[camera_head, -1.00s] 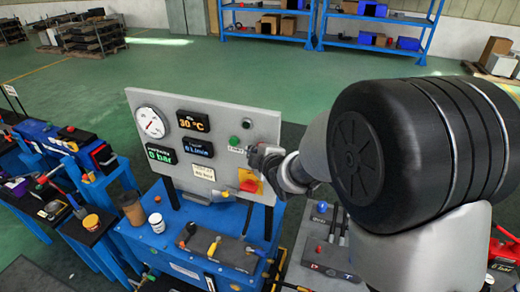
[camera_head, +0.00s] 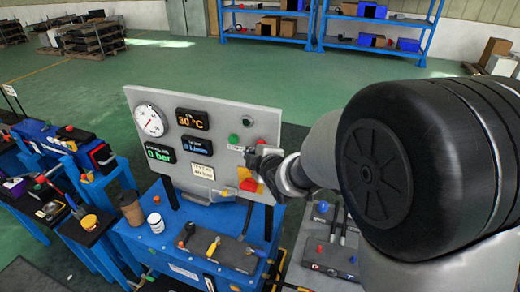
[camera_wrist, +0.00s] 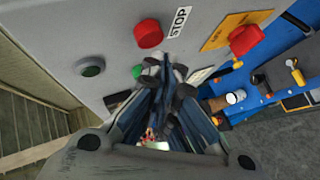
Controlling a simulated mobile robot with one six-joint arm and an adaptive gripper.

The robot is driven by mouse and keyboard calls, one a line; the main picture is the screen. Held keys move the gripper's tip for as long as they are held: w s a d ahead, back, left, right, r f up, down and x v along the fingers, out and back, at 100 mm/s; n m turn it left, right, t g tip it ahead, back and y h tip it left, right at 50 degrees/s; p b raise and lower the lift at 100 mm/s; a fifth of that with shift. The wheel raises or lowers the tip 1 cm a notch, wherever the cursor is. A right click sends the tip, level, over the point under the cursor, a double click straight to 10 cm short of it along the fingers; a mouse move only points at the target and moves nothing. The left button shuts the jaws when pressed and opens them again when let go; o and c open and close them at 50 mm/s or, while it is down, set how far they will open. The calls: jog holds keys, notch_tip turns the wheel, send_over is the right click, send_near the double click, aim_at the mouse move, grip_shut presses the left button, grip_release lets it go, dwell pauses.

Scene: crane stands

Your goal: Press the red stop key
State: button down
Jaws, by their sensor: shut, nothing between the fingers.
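The red stop key (camera_wrist: 148,34) is a round red button on the grey panel (camera_wrist: 215,12), beside a white STOP label (camera_wrist: 178,21) in the wrist view. My gripper (camera_wrist: 164,64) is shut and empty. Its fingertips appear just below the key in that view, and I see no contact with it. In the head view my gripper (camera_head: 254,158) is in front of the panel's right part and largely hides the key's area.
A red knob (camera_wrist: 245,40) on a yellow plate (camera_wrist: 232,27) is near the key. A blue bench (camera_head: 140,239) holds cups and valve levers below the panel (camera_head: 265,120).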

jog(key=s+b, duration=0.1)
jog(key=s+a+b, duration=0.1)
jog(key=s, duration=0.1)
jog(key=s+b, duration=0.1)
jog(key=shift+s+a, duration=0.35)
dwell(0.7)
jog(key=s+d+r+m+g+h+b, duration=0.1)
jog(key=s+d+r+m+g+h, duration=0.15)
jog(key=s+d+m, duration=0.95)
jog(key=s+d+f+m+g+h, duration=0.1)
jog(key=s+d+m+g, duration=0.1)
jog(key=s, duration=0.8)
jog(key=s+d+f+m+g+h, duration=0.1)
jog(key=s+d+f+m+g, duration=0.1)
jog(key=s, duration=0.8)
jog(key=shift+d+f+m+g+b, duration=0.3)
jog(key=shift+d+m+g+b, duration=0.2)
jog(key=shift+d+m, duration=0.5)
